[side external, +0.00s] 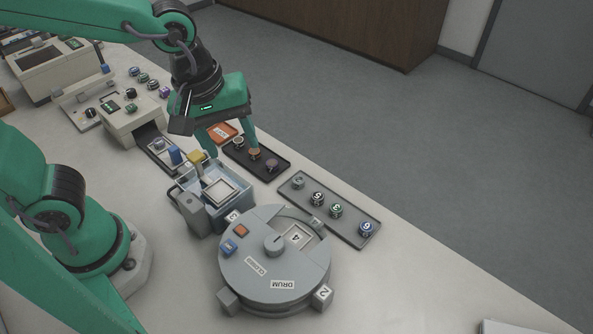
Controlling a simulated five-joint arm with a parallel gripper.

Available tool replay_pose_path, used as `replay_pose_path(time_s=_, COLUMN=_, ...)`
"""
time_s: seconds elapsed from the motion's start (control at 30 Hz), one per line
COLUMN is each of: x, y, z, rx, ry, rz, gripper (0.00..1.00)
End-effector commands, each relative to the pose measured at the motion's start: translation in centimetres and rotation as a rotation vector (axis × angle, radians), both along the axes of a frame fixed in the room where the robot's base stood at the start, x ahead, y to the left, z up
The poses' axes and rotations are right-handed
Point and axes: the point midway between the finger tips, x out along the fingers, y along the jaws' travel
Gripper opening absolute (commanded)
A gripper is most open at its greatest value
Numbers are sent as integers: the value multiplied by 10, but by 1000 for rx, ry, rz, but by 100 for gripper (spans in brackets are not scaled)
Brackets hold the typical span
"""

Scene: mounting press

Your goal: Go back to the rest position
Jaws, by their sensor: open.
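My gripper (234,153) hangs from my green arm in the upper middle of the side external view. It points down with its two green fingers spread, and nothing shows between them. One finger tip is close to the dark tray (279,172) with small round pieces; I cannot tell if it touches. The other finger comes down near the clear blue-grey box of the press (211,219). A pale square plate (219,192) shows in that box.
The round grey drum (262,288) stands in front. A longer tray (345,227) with several numbered pieces lies to its right. A small orange tray (231,127) lies behind my gripper. Beige machines (50,72) stand at the back left. The table's front right is mostly clear.

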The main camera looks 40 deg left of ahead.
Motion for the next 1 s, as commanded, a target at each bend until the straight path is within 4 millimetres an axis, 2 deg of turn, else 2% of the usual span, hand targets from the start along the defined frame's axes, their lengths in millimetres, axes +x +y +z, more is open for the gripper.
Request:
replay_pose_path(time_s=0.2, x=-3, y=34, z=14, rx=49, ry=-94, rz=-192, gripper=54)
replay_pose_path(time_s=0.6, x=-20, y=89, z=32, rx=218, ry=-244, rz=-548, gripper=54)
replay_pose_path(time_s=0.8, x=-30, y=109, z=37, rx=317, ry=-290, rz=-699, gripper=54)
replay_pose_path(time_s=1.0, x=-36, y=118, z=39, rx=372, ry=-308, rz=-781, gripper=54)
